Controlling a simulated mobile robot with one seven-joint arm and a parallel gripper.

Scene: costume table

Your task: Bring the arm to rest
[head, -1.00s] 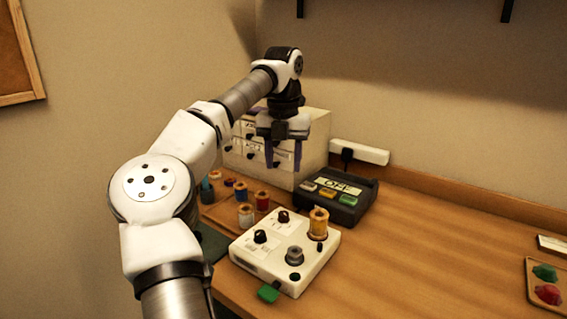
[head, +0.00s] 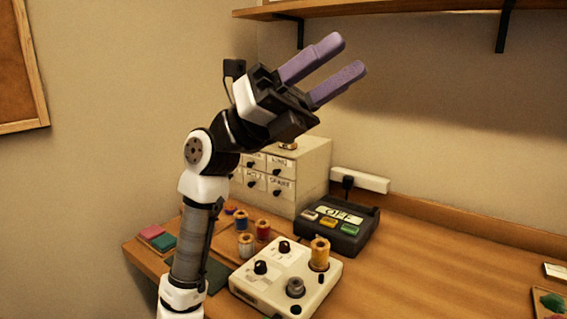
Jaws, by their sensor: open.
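My gripper (head: 338,64) is raised high at the upper middle of the head view, tilted up and to the right. Its two purple fingers are apart with nothing between them. My arm (head: 200,235) rises from the lower left, with the elbow and forearm nearly upright. The arm hides part of the table's left side.
A wooden shelf (head: 400,10) runs along the top. On the table (head: 430,270) stand a drawer cabinet (head: 312,165), a dark box marked OFF (head: 345,232), a cream device (head: 262,285) with a thread spool (head: 319,254), and several other spools. The table's right middle is bare.

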